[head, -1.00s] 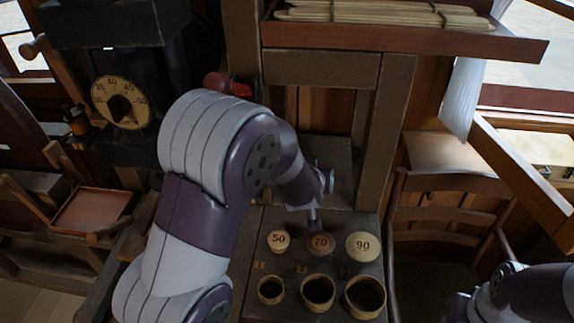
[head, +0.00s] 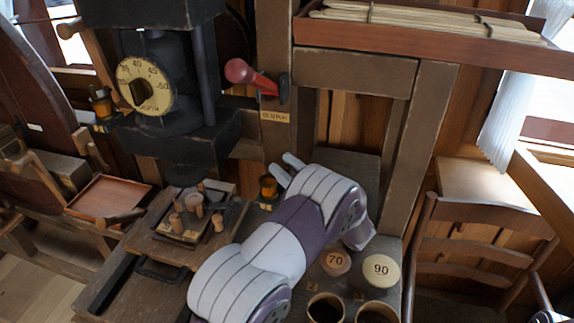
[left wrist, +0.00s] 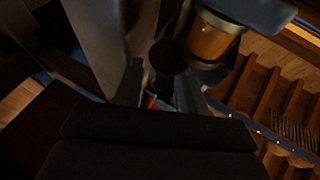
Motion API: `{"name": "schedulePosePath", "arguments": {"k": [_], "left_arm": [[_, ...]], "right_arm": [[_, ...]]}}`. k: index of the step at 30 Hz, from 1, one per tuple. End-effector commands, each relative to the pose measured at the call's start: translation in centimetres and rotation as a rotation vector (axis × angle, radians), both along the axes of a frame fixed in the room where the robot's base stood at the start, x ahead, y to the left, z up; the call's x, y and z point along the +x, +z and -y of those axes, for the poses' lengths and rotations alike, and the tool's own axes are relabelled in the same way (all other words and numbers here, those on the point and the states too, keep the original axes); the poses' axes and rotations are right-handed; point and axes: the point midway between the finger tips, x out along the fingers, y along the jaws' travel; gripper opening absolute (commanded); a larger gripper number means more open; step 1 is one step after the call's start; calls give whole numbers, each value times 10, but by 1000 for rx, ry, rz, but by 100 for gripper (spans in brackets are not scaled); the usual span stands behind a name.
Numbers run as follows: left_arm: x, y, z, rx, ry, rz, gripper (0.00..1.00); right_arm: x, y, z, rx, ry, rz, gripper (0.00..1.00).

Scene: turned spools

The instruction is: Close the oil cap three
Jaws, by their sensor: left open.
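A small amber oil cup (head: 268,187) stands at the foot of the post in the head view. An amber cup with a brass rim (left wrist: 208,40) shows large at the top of the left wrist view. A dark round piece (left wrist: 168,57) beside it looks like its lid, swung aside; I cannot be sure. My left gripper (head: 285,167) is open and empty, just beside the cup. In the left wrist view its fingers (left wrist: 160,88) are apart, below the cup. Another amber cup (head: 103,104) is at the far left. No number three is readable on either. My right gripper is out of view.
A red-knobbed lever (head: 250,76) sticks out from the post above my left gripper. A dial (head: 146,86) faces out on the dark machine. Round lids marked 70 (head: 336,262) and 90 (head: 381,270) lie on the bench by open cups. A tray (head: 108,198) is at left.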

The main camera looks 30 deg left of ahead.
Motion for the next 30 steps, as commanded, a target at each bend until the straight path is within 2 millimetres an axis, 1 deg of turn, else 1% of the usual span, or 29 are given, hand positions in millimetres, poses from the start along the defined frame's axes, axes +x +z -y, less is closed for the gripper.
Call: {"name": "schedulePosePath", "arguments": {"k": [5,6,8,9,20,26,30], "left_arm": [[0,0,0,0,-1,1,40],[0,0,0,0,-1,1,34],[0,0,0,0,-2,1,14],[0,0,0,0,-2,1,1],[-1,1,0,-2,-32,3,0],[-6,2,0,-1,-132,-1,0],[-10,2,-1,-1,-245,0,0]], "right_arm": [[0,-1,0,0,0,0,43],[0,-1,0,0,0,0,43],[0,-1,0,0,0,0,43],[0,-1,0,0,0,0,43],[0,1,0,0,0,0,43],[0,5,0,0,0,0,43],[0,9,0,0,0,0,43]]}}
